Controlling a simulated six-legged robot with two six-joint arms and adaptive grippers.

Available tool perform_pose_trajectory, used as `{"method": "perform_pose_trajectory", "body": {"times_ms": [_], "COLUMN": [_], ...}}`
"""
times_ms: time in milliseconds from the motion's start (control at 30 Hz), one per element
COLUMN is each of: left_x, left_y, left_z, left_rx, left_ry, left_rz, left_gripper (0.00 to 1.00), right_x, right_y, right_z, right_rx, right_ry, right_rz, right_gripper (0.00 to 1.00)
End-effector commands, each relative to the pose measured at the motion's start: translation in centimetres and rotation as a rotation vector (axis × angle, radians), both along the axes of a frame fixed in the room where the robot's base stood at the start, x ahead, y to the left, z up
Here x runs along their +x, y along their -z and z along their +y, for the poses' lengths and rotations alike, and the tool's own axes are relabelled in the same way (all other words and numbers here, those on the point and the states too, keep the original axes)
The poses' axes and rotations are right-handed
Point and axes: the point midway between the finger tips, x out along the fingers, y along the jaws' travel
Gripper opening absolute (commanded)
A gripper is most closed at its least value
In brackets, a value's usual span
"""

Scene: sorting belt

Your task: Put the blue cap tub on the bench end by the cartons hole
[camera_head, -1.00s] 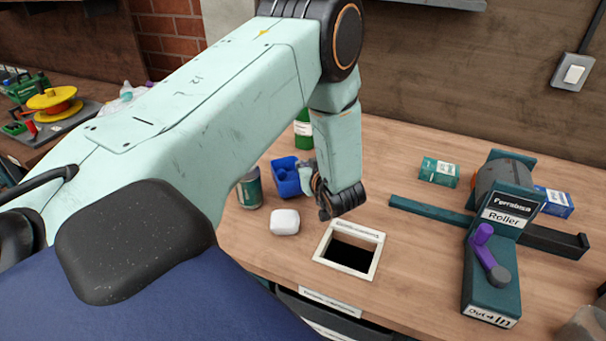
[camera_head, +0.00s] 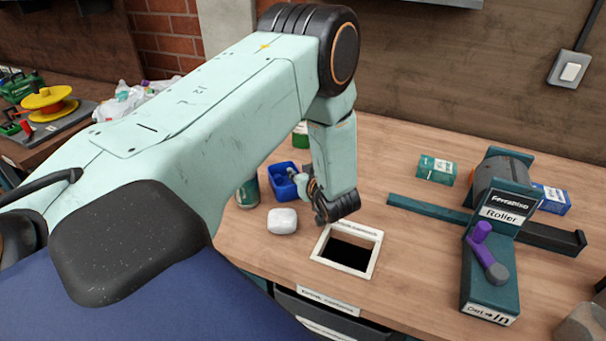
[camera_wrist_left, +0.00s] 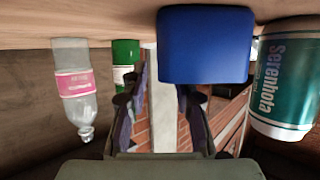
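The blue tub (camera_head: 281,184) stands on the wooden bench, left of my left gripper (camera_head: 306,187) in the head view. In the left wrist view the blue tub (camera_wrist_left: 205,45) is large and close, just beyond the fingers. My left gripper (camera_wrist_left: 163,110) has its fingers apart with nothing between them; in the head view the wrist partly hides them. The white-framed hole (camera_head: 322,243) in the bench lies in front of the wrist, with bare bench end at its sides. Its label is too small to read. My right gripper is not in view.
A green can (camera_head: 247,193) and a white lump (camera_head: 282,221) stand near the tub. The wrist view shows a pink-labelled clear bottle (camera_wrist_left: 73,85), a green container (camera_wrist_left: 125,55) and a teal can (camera_wrist_left: 283,85). A roller device (camera_head: 490,275) stands right; bench between is clear.

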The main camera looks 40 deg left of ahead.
Motion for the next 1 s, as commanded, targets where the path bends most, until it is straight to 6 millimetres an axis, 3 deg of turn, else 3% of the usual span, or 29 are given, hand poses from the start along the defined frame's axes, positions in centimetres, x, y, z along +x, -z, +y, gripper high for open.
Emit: {"method": "perform_pose_trajectory", "body": {"times_ms": [600, 1000], "left_x": [-4.1, -5.0], "left_y": [-4.0, -4.6], "left_z": [-8.4, -9.8], "left_rx": [0.003, 0.001], "left_ry": [0.006, 0.0], "left_rz": [0.001, 0.0], "left_gripper": [0.28, 0.28], "right_x": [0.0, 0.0], "right_y": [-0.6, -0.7], "right_z": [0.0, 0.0], "right_rx": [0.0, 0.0], "right_ry": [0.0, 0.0], "right_rz": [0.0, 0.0], "right_gripper": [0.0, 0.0]}}
